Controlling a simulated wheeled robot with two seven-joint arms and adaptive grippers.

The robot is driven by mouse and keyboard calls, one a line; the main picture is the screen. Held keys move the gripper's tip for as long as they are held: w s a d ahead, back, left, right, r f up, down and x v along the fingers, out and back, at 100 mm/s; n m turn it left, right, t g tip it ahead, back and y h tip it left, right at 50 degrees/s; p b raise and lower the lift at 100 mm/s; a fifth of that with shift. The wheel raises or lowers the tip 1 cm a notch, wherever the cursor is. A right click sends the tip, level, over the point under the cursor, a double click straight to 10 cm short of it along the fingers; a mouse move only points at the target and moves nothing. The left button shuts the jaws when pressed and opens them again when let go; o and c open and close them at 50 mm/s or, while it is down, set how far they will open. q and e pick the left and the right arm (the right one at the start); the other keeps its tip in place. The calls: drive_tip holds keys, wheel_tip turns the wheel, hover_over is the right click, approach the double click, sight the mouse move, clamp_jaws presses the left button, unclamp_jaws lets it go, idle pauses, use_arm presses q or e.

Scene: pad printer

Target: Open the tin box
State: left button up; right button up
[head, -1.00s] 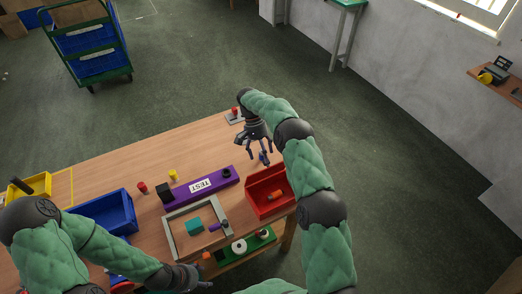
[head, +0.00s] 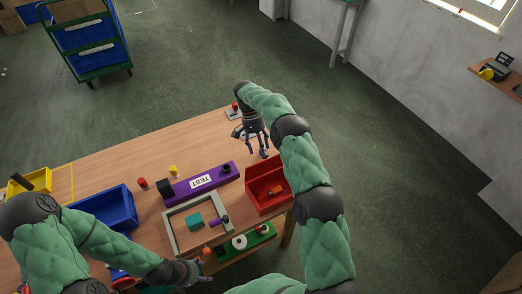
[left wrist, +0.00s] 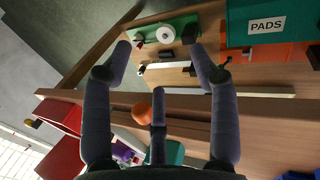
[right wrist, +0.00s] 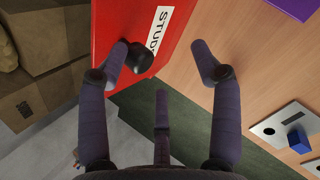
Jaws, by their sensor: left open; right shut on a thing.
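I cannot make out for certain which thing is the tin box. My right gripper (head: 257,147) is over the table's far right part, behind the red bin (head: 252,194). In the right wrist view its fingers (right wrist: 163,62) point at a red wall with a white label (right wrist: 160,38) reading "STUD", cut off. A dark round knob (right wrist: 139,60) is beside the left fingertip; its exact contact is unclear. My left gripper (head: 197,272) is low at the table's near edge. In the left wrist view its fingers (left wrist: 158,50) are spread and empty, facing the lower shelf.
A grey frame (head: 176,237), a purple block (head: 184,190) and a blue bin (head: 130,216) stand on the table. The left wrist view shows a teal "PADS" bin (left wrist: 245,10) and a white disc (left wrist: 165,33). Bare tabletop (head: 130,160) is at the back.

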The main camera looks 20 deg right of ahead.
drive_tip(key=v, duration=0.6)
drive_tip(key=shift+r, duration=0.15)
drive_tip(key=shift+s, duration=0.1)
idle(0.3)
